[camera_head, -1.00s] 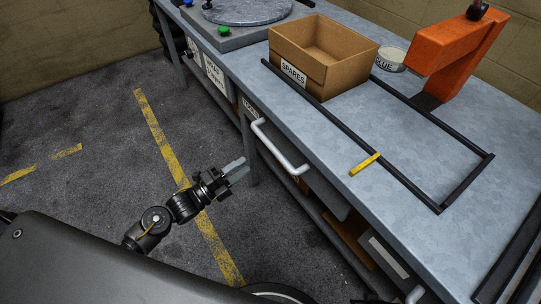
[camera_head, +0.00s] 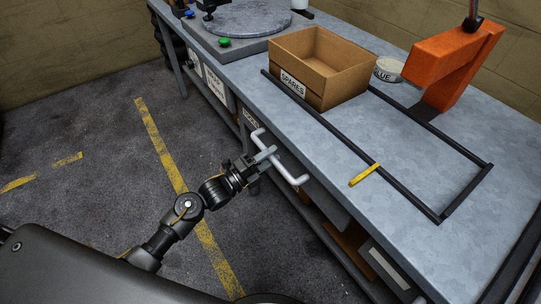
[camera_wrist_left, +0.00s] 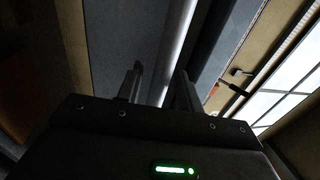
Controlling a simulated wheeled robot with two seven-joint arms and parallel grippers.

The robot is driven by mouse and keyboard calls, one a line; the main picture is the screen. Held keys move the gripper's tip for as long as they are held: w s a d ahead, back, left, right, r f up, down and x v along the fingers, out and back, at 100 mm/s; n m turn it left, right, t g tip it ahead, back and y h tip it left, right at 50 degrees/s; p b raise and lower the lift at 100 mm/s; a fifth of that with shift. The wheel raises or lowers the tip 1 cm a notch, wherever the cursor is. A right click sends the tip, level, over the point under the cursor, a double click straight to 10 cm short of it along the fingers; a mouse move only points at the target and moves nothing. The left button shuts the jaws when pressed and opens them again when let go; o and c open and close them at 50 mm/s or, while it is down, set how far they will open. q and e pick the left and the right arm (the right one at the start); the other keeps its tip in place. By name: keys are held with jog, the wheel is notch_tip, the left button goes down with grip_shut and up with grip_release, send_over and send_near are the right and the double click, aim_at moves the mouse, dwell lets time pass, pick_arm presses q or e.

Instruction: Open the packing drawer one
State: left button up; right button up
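The drawer (camera_head: 323,199) is set under the front edge of the bench, with its front close to the edge. Its pale bar handle (camera_head: 290,173) stands out from the front, and a partly hidden label (camera_head: 251,119) sits near its far end. My left gripper (camera_head: 267,155) is at the middle of the handle. In the left wrist view its two fingers (camera_wrist_left: 158,88) are apart, and the pale handle bar (camera_wrist_left: 180,35) runs between them in the picture. I cannot tell whether the fingers touch it. My right gripper is out of view.
The bench top (camera_head: 390,150) carries a cardboard SPARES box (camera_head: 322,90), a black frame (camera_head: 345,150), a yellow piece (camera_head: 364,174), a round tin (camera_head: 389,69) and an orange stand (camera_head: 450,60). The floor left of the bench is clear.

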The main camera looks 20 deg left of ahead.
pick_arm(q)
jog(key=shift+w+d, duration=0.1)
jog(key=shift+w, duration=0.05)
jog(key=shift+c, duration=0.4)
grip_shut()
